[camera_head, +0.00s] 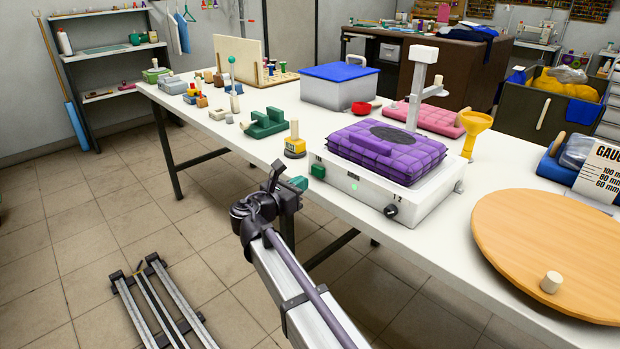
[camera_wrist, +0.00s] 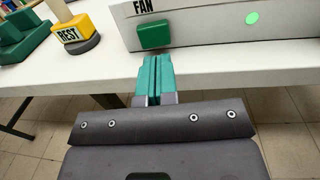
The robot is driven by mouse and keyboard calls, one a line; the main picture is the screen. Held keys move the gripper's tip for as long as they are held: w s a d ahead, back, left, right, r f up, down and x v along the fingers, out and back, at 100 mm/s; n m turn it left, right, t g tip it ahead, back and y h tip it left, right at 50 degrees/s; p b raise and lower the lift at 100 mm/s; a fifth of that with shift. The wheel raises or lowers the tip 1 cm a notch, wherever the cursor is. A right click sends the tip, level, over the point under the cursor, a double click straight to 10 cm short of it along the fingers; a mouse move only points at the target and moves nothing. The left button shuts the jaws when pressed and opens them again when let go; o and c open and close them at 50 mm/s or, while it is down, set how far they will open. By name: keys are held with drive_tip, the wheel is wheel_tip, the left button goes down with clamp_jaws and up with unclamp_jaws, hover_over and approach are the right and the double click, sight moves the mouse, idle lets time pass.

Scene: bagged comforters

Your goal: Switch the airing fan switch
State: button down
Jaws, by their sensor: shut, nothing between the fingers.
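The airing fan switch is a green rocker (camera_head: 318,171) at the left end of the white machine's front face. In the wrist view the green switch (camera_wrist: 153,35) sits below the printed word FAN. The white machine (camera_head: 368,192) carries a purple quilted bag (camera_head: 386,151) and stands at the table's front edge. My gripper (camera_head: 299,184) has green fingers pressed together. In the wrist view my gripper (camera_wrist: 156,62) is shut and empty, just in front of and below the switch. Any contact with the switch cannot be told.
A yellow REST block (camera_head: 295,147) stands left of the machine, with a green cradle (camera_head: 264,123) beyond it. A black knob (camera_head: 391,211) and a lit green light (camera_head: 354,187) are on the machine's front. A round wooden board (camera_head: 540,240) lies right. The white table edge (camera_wrist: 230,80) runs below the switch.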

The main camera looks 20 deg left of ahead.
drive_tip(key=v, duration=0.9)
drive_tip(key=shift+a, duration=0.1)
